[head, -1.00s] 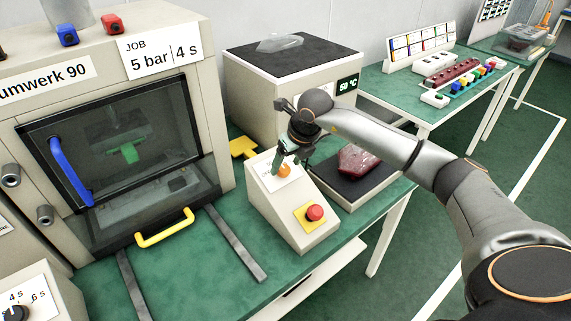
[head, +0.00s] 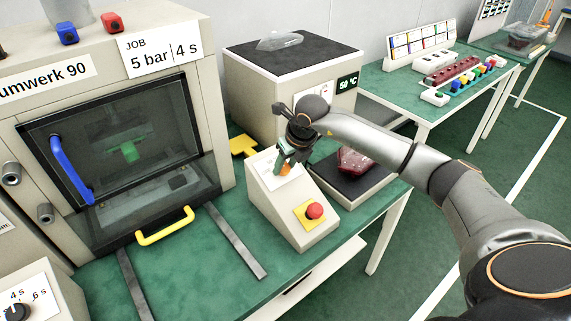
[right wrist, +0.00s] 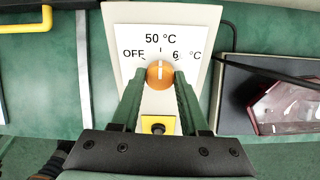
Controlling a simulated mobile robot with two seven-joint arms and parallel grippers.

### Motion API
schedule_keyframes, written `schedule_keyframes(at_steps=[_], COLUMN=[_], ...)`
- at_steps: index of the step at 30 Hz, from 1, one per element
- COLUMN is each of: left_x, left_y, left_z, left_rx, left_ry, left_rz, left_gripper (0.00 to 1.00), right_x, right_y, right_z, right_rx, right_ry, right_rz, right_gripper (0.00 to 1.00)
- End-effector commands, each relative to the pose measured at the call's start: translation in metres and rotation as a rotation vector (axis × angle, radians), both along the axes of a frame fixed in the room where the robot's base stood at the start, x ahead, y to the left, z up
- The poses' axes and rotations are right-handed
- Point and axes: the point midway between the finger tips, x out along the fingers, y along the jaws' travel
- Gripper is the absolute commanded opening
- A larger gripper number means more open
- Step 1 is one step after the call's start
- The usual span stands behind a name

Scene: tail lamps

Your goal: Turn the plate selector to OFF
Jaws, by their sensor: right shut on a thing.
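The plate selector is an orange knob (right wrist: 159,76) on the sloped face of a beige control box (head: 288,212). In the right wrist view its white mark points straight up at "50 °C", with "OFF" on the left and a partly hidden "6_ °C" on the right. My right gripper (right wrist: 159,86) has its two green fingers around the knob, one on each side, shut on it. In the head view the gripper (head: 285,166) comes down onto the upper part of the box and partly hides the knob and label. My left gripper is in neither view.
A red emergency button (head: 314,211) on a yellow square sits lower on the same box. To the right a red lamp lens (head: 355,161) lies on a dark plate. Behind stands a beige unit showing "50 °C" (head: 347,83). The vacuum machine (head: 207,120) stands left.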

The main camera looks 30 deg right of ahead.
Motion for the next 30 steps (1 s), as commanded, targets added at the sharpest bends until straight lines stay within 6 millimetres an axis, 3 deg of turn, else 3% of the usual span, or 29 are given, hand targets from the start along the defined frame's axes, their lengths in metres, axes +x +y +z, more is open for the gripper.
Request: schedule_keyframes(at_steps=[5,17,30], left_x=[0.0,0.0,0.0], left_y=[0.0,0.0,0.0], left_z=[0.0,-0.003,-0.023], left_rx=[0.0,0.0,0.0], left_ry=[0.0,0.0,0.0], left_rz=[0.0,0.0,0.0], left_gripper=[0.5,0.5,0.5], right_x=[0.0,0.0,0.001], right_y=[0.0,0.0,0.0], right_z=[0.0,0.0,-0.001], right_rx=[0.0,-0.018,-0.162], right_ry=[-0.001,-0.003,-0.017], right_rz=[0.0,0.035,0.318], right_gripper=[0.0,0.0,0.0])
